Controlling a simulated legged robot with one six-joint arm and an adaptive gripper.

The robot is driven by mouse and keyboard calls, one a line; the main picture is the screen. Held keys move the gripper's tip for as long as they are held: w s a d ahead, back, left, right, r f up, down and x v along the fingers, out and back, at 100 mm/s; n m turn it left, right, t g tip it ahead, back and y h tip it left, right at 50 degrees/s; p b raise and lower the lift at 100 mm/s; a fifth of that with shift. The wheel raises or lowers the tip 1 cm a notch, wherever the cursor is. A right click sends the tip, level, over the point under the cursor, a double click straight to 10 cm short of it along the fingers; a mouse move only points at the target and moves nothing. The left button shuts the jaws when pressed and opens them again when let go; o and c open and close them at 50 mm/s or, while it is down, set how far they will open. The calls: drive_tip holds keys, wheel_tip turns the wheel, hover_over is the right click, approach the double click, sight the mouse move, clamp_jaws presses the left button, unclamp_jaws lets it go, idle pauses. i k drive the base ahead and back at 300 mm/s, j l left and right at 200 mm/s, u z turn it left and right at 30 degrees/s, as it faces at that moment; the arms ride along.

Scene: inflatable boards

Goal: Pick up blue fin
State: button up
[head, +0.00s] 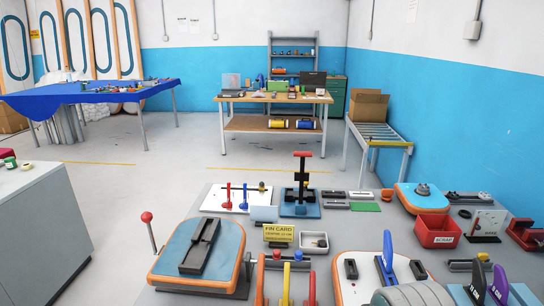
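A blue upright fin (387,252) stands on a white board with an orange edge (345,287) at the front right of the grey worktable. It sits between two small dark blocks, in or against a dark slot; its exact seating is too small to tell.
A blue board with a black fin box (201,247) lies left. Open floor (120,185) lies to the left.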

sight(385, 261)
drive_tip(key=k+j+u, duration=0.25)
drive_tip(key=u, duration=0.2)
drive_tip(key=k+j+u, duration=0.4)
drive_tip(key=z, duration=1.45)
